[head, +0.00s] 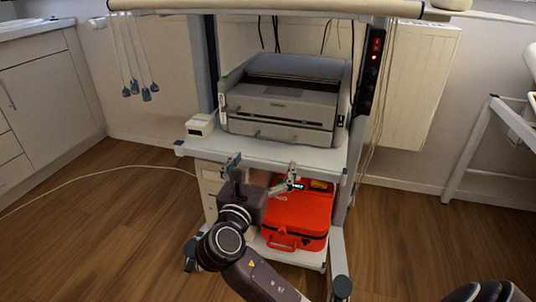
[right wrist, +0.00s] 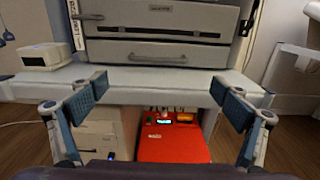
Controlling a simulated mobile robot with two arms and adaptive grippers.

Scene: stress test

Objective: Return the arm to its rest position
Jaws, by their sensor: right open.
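My right gripper (head: 262,168) is in front of the shelf edge of a white cart, with its two fingers spread wide apart. In the right wrist view the right gripper (right wrist: 160,92) shows its blue-grey finger pads at left and right with nothing between them. The dark forearm rises from the bottom centre of the head view. My left gripper is not in view.
The cart shelf (head: 270,153) holds a grey printer (head: 280,108) and a small white device (head: 200,124). A red-orange case (head: 297,213) sits below. Cabinets (head: 40,100) stand left, a radiator (head: 418,90) behind. Wooden floor (head: 110,235) at left is clear apart from a white cable.

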